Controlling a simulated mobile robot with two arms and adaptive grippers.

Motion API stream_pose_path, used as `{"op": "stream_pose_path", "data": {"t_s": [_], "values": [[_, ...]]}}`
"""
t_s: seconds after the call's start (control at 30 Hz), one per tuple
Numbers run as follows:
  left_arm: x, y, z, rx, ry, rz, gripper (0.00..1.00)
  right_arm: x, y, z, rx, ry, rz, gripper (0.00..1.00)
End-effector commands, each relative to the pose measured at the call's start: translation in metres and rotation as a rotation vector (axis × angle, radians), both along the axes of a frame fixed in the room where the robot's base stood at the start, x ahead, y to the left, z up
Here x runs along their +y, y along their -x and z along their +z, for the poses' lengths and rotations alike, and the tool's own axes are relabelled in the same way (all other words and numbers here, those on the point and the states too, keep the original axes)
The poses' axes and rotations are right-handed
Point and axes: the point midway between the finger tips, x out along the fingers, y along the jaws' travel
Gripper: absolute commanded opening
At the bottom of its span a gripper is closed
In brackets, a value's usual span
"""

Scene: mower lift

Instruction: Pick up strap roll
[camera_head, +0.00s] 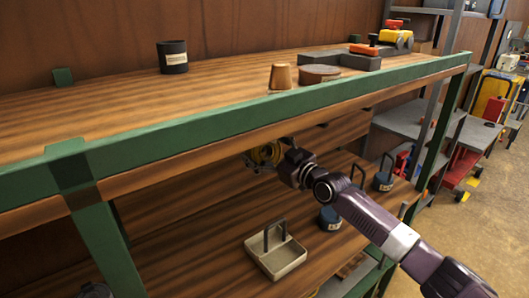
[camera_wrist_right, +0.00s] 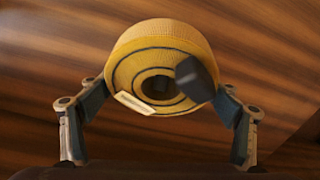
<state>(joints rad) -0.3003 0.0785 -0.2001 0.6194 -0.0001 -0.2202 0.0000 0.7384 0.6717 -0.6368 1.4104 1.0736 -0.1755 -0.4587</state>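The strap roll (camera_wrist_right: 160,45) is a yellow coil with dark edge lines, a white tag and a dark end piece, seen large in the right wrist view. My right gripper (camera_wrist_right: 162,95) has one finger on each side of it, and both pads appear to press against its sides. In the head view, the strap roll (camera_head: 264,154) is under the bench top, at the end of my right gripper (camera_head: 276,156), which partly hides it. I cannot tell whether it rests on the shelf or hangs just above it. My left gripper is not in view.
The green-edged bench top (camera_head: 240,106) lies just above my right arm. On the lower shelf are a beige tray with a handle (camera_head: 276,259) and blue weights (camera_head: 330,218) near my arm. The top holds a black cup (camera_head: 173,58) and wooden pieces (camera_head: 281,77).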

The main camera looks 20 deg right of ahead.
Motion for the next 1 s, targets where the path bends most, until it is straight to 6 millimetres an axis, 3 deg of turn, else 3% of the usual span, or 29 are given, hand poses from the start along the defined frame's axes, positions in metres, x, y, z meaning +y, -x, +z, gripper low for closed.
{"op": "stream_pose_path", "data": {"t_s": [0.03,0.27,0.53,0.7,1.0], "values": [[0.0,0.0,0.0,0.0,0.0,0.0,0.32,-0.001,0.0,0.0,0.0,0.0,-0.001,0.66],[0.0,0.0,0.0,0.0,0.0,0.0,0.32,-0.001,0.0,0.003,-0.006,-0.001,-0.001,0.41],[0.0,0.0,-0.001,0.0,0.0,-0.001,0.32,-0.001,0.0,0.005,-0.006,-0.001,-0.001,0.41],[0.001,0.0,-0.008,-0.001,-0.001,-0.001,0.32,0.0,0.0,0.018,-0.009,-0.002,-0.001,0.41],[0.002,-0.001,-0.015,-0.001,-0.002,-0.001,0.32,-0.018,0.04,0.014,-0.004,0.001,-0.001,0.41]]}}
